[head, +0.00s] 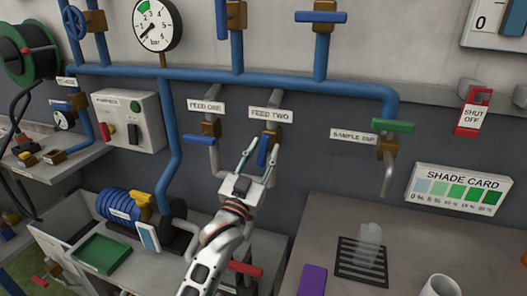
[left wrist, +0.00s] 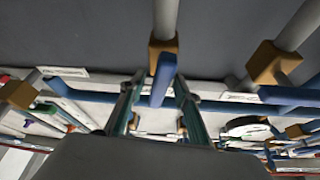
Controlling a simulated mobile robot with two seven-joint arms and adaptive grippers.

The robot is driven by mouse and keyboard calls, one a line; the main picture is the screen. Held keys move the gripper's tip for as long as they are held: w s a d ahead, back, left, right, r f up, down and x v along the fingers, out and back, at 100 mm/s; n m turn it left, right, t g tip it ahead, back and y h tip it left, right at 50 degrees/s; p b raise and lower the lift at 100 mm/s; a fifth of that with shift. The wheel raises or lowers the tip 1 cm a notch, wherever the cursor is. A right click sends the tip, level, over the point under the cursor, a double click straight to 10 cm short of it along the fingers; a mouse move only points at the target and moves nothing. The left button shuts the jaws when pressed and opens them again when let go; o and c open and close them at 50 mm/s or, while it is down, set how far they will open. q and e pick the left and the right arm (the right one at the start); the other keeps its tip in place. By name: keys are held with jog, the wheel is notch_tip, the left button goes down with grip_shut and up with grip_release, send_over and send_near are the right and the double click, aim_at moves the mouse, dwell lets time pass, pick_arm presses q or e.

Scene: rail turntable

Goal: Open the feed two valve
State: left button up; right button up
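The feed two valve (head: 271,134) is a brass body on a grey pipe under the FEED TWO label (head: 270,113). Its blue lever (head: 263,152) hangs down from the body. My left gripper (head: 261,150) is open at the lever, with one finger on each side of it. In the left wrist view the blue lever (left wrist: 163,78) shows between the two fingertips, below the brass body (left wrist: 162,47), with a gap visible on both sides. Whether a finger touches it I cannot tell. My right gripper is not in view.
The feed one valve (head: 210,129) with its blue lever (head: 196,139) is close on the left. The sample tap (head: 387,147) with a green lever (head: 393,126) is on the right. A blue pipe (head: 170,140) runs down the wall. Benches stand below.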

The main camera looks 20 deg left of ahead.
pick_arm(q)
jog(key=v, duration=1.2)
